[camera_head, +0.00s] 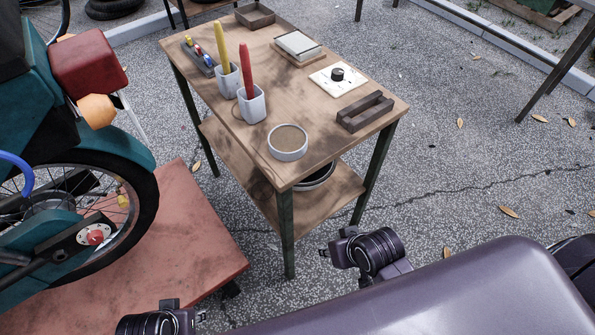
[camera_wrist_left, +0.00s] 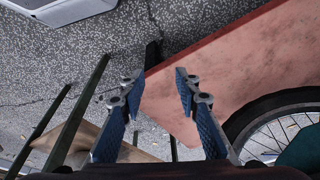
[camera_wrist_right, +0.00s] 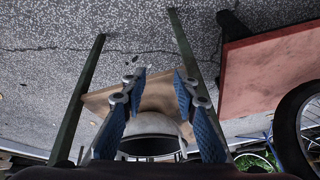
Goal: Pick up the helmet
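The helmet, a grey-white dome with a dark opening or rim (camera_wrist_right: 150,126), is on the lower shelf of the wooden table in the right wrist view. In the head view only part of a dark-rimmed round shape (camera_head: 319,178) shows under the tabletop, likely the same helmet. My right gripper (camera_wrist_right: 158,78) is open with the helmet seen between and behind its fingers. Whether they touch it I cannot tell. My left gripper (camera_wrist_left: 156,80) is open and empty, with the ground and red platform beyond it. The fingers of both grippers are out of the head view.
The wooden table (camera_head: 345,95) holds two cups with yellow and red sticks, a round tin (camera_head: 288,142), small trays and a dial plate. The lower shelf (camera_head: 222,148) is partly shaded by the top. A motorbike stands on a red platform (camera_head: 190,235) to the left. Open pavement lies right.

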